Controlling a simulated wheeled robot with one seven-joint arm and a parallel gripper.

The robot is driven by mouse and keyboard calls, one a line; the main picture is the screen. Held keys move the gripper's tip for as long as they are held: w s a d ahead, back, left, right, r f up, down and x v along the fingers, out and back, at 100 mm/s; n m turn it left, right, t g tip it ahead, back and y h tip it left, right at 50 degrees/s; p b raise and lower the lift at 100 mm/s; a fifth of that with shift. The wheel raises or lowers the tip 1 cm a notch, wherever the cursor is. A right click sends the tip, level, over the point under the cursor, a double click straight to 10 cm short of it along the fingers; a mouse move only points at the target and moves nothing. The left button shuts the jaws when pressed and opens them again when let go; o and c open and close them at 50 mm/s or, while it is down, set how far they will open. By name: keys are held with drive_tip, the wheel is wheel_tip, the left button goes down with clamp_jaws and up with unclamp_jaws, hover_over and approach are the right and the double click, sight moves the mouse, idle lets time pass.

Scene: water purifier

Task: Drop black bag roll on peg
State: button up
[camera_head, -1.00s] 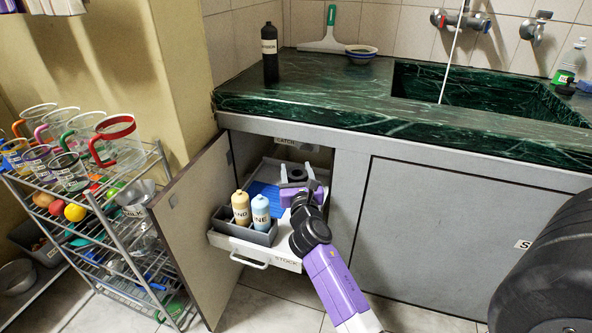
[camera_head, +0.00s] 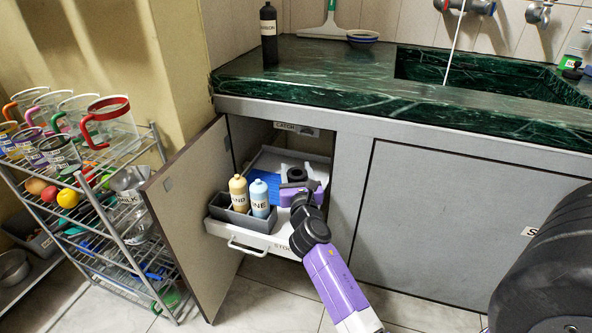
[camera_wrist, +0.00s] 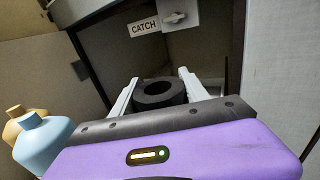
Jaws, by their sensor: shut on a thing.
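The black bag roll (camera_wrist: 158,92) is a thick black ring with its hole facing up. In the wrist view it sits between the two pale fingers of my gripper (camera_wrist: 157,91), which is shut on it. In the head view the roll (camera_head: 296,174) shows just beyond my purple gripper body (camera_head: 301,194), over the white pull-out drawer (camera_head: 284,244) under the counter. I cannot make out a peg in either view; the roll and gripper may hide it. I cannot tell how high the roll is above the drawer floor.
A grey caddy (camera_head: 240,217) with a tan bottle (camera_head: 238,193) and a blue bottle (camera_head: 260,198) stands in the drawer, left of my gripper. An open cabinet door (camera_head: 190,220) is at left, a cabinet post (camera_head: 346,195) at right. A catch (camera_wrist: 175,19) hangs above.

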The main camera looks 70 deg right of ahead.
drive_tip(key=shift+f+b, duration=1.6)
drive_tip(key=shift+f, duration=0.55)
drive_tip(key=o, duration=1.6)
drive_tip(key=shift+c, duration=0.2)
drive_tip(key=shift+s+a, duration=0.1)
drive_tip(key=p+v, duration=0.1)
drive_tip(key=v, duration=0.6)
drive_tip(key=shift+s+a, duration=0.15)
drive_tip(key=shift+a, duration=0.1)
